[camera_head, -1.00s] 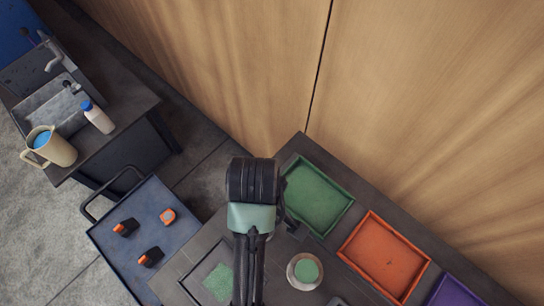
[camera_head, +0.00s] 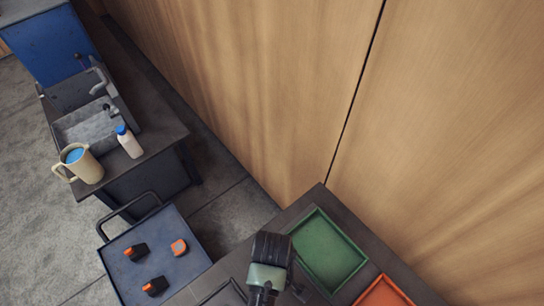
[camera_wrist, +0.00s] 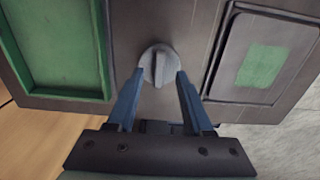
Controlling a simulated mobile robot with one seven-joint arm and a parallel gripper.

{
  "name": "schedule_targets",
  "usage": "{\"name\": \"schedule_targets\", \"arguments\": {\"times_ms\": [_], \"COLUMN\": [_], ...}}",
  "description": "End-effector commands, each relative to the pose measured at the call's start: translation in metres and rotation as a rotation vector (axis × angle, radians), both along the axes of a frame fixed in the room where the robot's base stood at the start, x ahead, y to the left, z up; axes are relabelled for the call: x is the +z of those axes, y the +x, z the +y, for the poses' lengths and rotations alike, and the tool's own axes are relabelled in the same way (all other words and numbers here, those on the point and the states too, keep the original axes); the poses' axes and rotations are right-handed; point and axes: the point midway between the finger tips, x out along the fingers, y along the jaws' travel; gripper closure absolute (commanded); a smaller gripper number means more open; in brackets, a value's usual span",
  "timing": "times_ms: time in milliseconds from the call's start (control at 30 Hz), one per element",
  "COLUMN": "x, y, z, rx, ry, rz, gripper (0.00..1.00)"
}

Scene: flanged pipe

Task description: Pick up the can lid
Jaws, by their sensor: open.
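A round grey disc with a raised ridge across its middle, which looks like the can lid (camera_wrist: 158,65), lies on the dark worktop in the wrist view. My gripper (camera_wrist: 160,76) is open, its two blue fingers pointing at the lid. The fingertips appear on either side of the lid's near edge; I cannot tell whether they touch it or how high above it they are. The lid's near edge lies between the tips. In the head view my arm hides most of this spot.
A green tray (camera_head: 329,250) and an orange tray (camera_head: 383,295) stand on the worktop along the wooden wall. A framed panel with a green patch (camera_wrist: 262,66) lies right of the lid in the wrist view. A blue cart (camera_head: 190,262) holds several orange-black items.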

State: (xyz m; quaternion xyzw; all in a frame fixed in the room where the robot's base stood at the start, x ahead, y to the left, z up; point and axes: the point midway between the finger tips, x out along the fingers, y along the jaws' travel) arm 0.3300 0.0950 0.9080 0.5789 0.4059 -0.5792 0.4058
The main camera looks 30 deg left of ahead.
Motion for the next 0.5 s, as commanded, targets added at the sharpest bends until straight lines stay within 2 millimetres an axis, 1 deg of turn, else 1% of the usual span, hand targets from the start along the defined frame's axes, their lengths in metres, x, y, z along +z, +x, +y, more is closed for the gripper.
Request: {"name": "schedule_targets", "arguments": {"times_ms": [33, 100, 167, 433, 500], "x": [-0.007, -0.014, -0.018, -0.02, -0.02], "y": [-0.001, -0.001, 0.0, 0.0, 0.0], "z": [0.0, 0.0, 0.0, 0.0, 0.0], "rx": [0.0, 0.0, 0.0, 0.0, 0.0], "ry": [-0.001, 0.0, 0.0, 0.001, 0.001], "rz": [0.003, 0.002, 0.001, -0.001, -0.001], "gripper": [0.49, 0.49, 0.49, 0.49, 0.61]}}
